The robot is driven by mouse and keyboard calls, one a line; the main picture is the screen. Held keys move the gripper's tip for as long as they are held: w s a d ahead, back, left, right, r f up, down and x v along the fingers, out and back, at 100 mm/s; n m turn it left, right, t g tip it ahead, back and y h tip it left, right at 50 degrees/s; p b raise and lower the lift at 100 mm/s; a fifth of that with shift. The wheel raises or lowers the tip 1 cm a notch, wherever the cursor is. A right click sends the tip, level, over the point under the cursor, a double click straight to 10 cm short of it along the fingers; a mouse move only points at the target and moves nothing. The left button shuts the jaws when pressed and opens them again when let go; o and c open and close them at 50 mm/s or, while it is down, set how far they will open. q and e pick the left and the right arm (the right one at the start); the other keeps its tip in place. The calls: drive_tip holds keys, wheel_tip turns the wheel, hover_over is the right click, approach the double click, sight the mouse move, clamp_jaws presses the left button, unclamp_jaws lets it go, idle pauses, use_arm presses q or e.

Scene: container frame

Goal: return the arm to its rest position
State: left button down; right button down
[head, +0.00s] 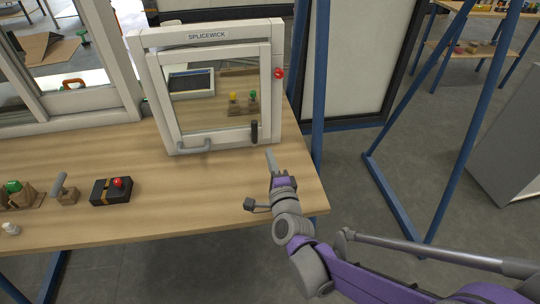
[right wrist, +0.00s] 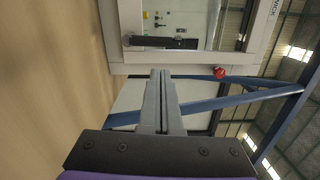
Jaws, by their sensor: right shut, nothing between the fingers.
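My right gripper (head: 271,160) is over the right end of the wooden table, just in front of the white framed cabinet marked SPLICEWICK. Its two fingers (right wrist: 161,100) are together in the right wrist view, with nothing between them. My right arm (head: 330,270) comes in from the lower right. The cabinet (head: 151,85) has a glazed door that looks closed, with a grey handle (head: 194,147) at its lower edge and a dark latch (head: 254,131) at lower right. My left gripper is not in view.
The table (head: 190,210) holds a black box with a red button (head: 112,190), a grey lever on a wooden block (head: 63,190) and a green-topped piece (head: 14,187). A red knob (head: 279,73) is on the cabinet's right side. Blue frame posts (head: 318,80) stand right of the table.

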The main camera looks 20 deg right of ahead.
drive_tip(key=shift+w+f, duration=0.1)
drive_tip(key=shift+w, duration=0.1)
drive_tip(key=s+a+r+n+g+y+p, duration=0.1)
drive_tip(key=s+a+n+g+y+p, duration=0.55)
drive_tip(key=n, duration=0.55)
drive_tip(key=s+f+n+g+h+p, duration=0.1)
drive_tip(key=s+n+g+p, duration=0.3)
drive_tip(key=s+n, duration=0.5)
drive_tip(key=s+g+h, duration=0.1)
drive_tip(key=s, duration=0.6)
drive_tip(key=shift+s+d+f+g+h+p, duration=0.15)
drive_tip(key=shift+d+f+g+h+p, duration=0.1)
drive_tip(key=shift+g+h+p, duration=0.15)
